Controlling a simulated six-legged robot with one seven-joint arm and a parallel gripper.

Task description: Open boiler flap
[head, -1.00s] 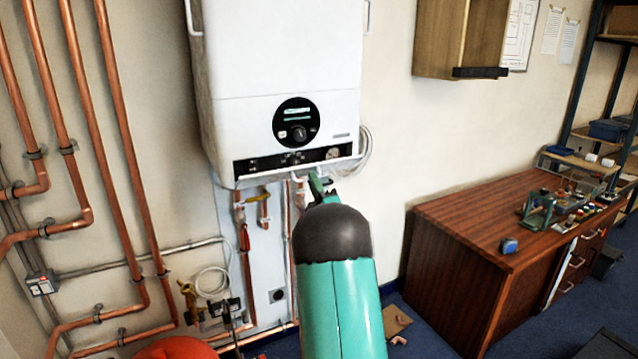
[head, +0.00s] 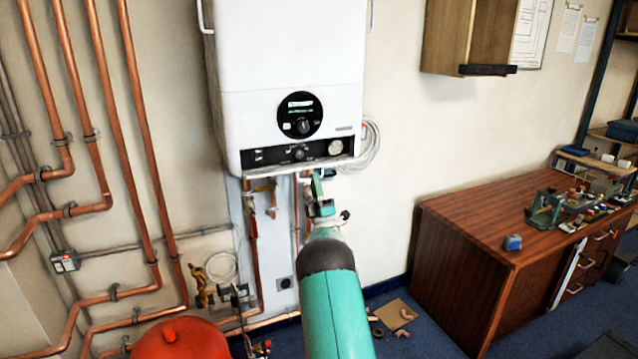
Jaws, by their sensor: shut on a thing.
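The white boiler (head: 287,70) hangs on the wall, with a round dial and display on its front. Below the dial, a dark control strip (head: 270,155) with knobs and a gauge is exposed. The white boiler flap (head: 262,174) shows as a thin, nearly edge-on lip under this strip, folded down. My green gripper (head: 317,180) is at the flap's lower front edge, right of its middle, and is shut on it. The exact contact between fingers and flap is small and partly hidden by the gripper.
Copper pipes (head: 128,140) run down the wall on the left, and more pipes and valves hang below the boiler. A red rounded object (head: 180,340) is at the bottom left. A wooden cabinet (head: 470,240) stands right; a wall cupboard (head: 462,35) hangs above it.

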